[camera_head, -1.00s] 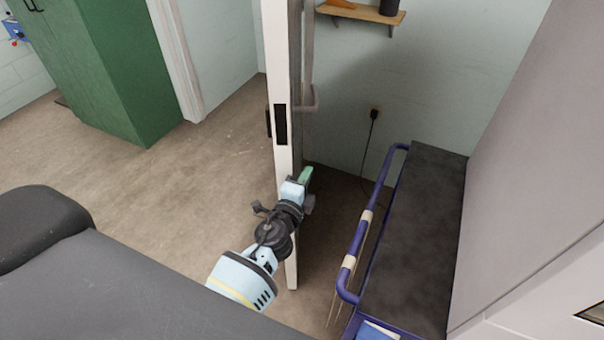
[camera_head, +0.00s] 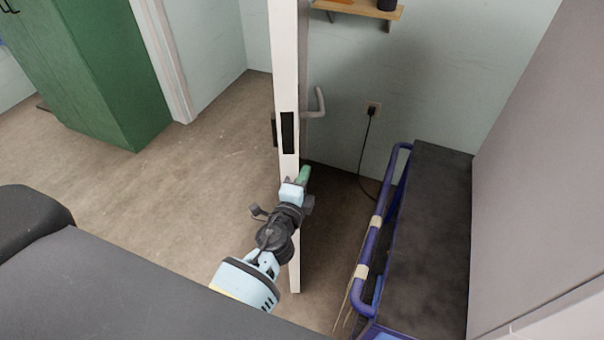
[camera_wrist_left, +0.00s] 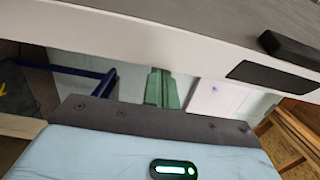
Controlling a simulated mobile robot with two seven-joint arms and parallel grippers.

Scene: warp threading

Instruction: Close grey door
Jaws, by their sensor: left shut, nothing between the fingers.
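The door (camera_head: 284,70) stands open, seen nearly edge-on in the head view. Its pale edge has a black latch plate, and a lever handle (camera_head: 316,104) sticks out on its right side. My left gripper (camera_head: 304,175) is shut and empty, its green fingers just right of the door's edge, below the handle. In the left wrist view, the green fingers (camera_wrist_left: 162,88) reach toward the door (camera_wrist_left: 150,32), whose pale edge and grey face cross the top. I cannot tell whether they touch it. My right gripper is out of view.
A blue-framed cart (camera_head: 425,235) with a dark top stands right of the door. A green cabinet (camera_head: 105,75) is at the far left. A wooden shelf (camera_head: 360,10) hangs on the back wall. Floor left of the door is clear.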

